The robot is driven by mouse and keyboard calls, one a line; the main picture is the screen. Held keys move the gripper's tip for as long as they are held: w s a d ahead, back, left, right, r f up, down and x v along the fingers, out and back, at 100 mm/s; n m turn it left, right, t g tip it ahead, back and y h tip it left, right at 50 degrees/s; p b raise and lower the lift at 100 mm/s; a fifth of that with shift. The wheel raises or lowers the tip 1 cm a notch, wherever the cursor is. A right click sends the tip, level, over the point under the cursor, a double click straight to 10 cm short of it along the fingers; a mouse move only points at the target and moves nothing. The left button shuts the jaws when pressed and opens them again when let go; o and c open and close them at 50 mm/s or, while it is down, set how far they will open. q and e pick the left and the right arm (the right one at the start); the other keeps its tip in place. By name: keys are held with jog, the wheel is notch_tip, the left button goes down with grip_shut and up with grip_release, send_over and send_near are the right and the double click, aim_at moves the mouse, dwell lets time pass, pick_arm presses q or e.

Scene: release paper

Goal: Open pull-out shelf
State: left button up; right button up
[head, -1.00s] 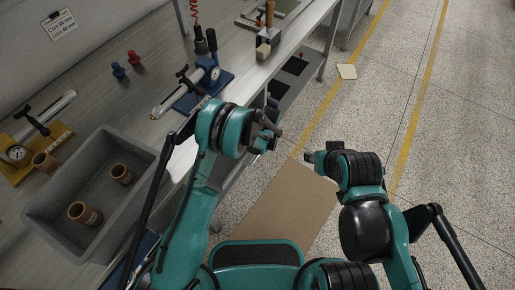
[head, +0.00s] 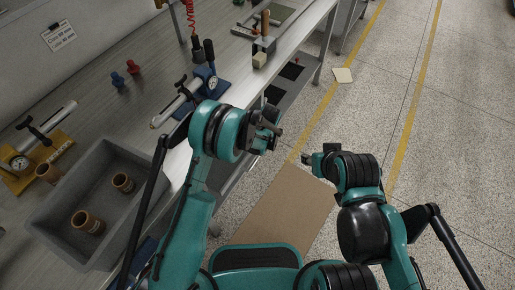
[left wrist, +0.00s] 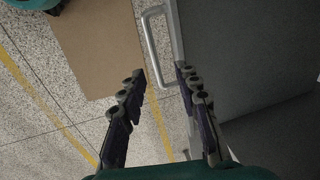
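The pull-out shelf shows in the left wrist view as a grey panel (left wrist: 245,50) with a pale metal bar handle (left wrist: 153,42) on its left edge. My left gripper (left wrist: 161,72) is open, with its fingertips just short of the handle and the handle lying ahead between them. They appear apart from it. In the head view my left gripper (head: 268,132) is beside the bench edge, and my arm hides the shelf front there. My right gripper (head: 312,161) hangs over the floor to the right, away from the bench; its finger opening is too small to tell.
The workbench (head: 110,120) carries a grey bin (head: 50,212) with brown cylinders, a blue gauge tool (head: 205,82) and a wooden-handled block (head: 263,50). A lower shelf (head: 283,83) shows under the bench. A brown mat (head: 280,215) lies on the floor.

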aim_at(256, 160)
pick_arm(q)
jog(key=f+b, duration=0.2)
jog(key=f, duration=0.2)
jog(key=f+b, duration=0.2)
jog(key=f, duration=0.3)
jog(key=shift+w+a, duration=0.15)
jog(key=shift+a, duration=0.05)
jog(key=shift+r, duration=0.1)
grip_shut()
